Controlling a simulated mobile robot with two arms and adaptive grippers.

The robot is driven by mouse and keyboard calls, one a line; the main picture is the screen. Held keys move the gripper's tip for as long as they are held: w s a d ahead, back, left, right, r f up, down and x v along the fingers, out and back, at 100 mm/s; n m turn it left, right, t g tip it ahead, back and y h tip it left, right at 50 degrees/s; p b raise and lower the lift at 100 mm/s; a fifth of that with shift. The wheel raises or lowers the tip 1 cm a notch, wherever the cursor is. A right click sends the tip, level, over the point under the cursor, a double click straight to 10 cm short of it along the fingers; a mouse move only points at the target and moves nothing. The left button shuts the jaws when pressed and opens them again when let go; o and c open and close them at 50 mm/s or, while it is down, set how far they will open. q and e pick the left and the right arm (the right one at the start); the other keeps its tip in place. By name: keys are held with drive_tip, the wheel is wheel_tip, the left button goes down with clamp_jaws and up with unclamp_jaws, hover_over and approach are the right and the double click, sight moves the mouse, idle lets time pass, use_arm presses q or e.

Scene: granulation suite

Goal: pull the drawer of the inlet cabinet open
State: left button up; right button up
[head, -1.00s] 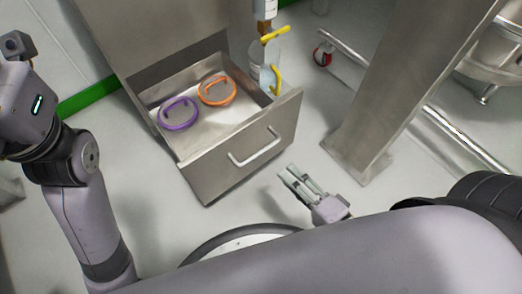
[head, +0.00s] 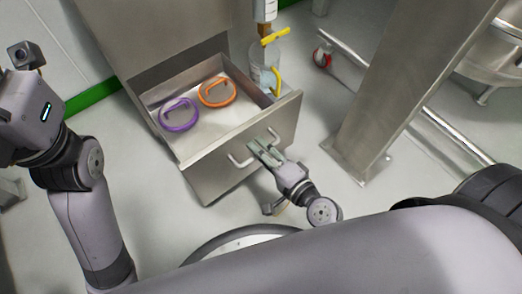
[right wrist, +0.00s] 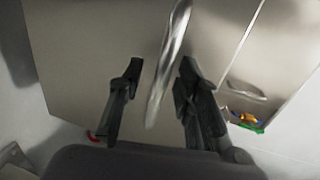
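The inlet cabinet (head: 150,35) is grey metal. Its drawer (head: 205,183) stands out from it, open, with the inside showing. The drawer's bar handle (head: 236,161) is on the front panel. My right gripper (head: 262,150) is at the handle and covers its middle in the head view. In the right wrist view the handle (right wrist: 168,65) runs between the two dark fingers of the right gripper (right wrist: 160,82), which are spread apart with a gap on each side. My left arm is at the left of the head view; its gripper is out of frame.
A purple ring (head: 179,114) and an orange ring (head: 217,92) lie in the drawer. A clear container with yellow parts (head: 264,70) is beside the drawer. A steel post (head: 400,85) stands to the right. Floor in front of the drawer is partly clear.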

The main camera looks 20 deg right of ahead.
drive_tip(key=shift+c, duration=0.4)
clamp_jaws()
idle(0.5)
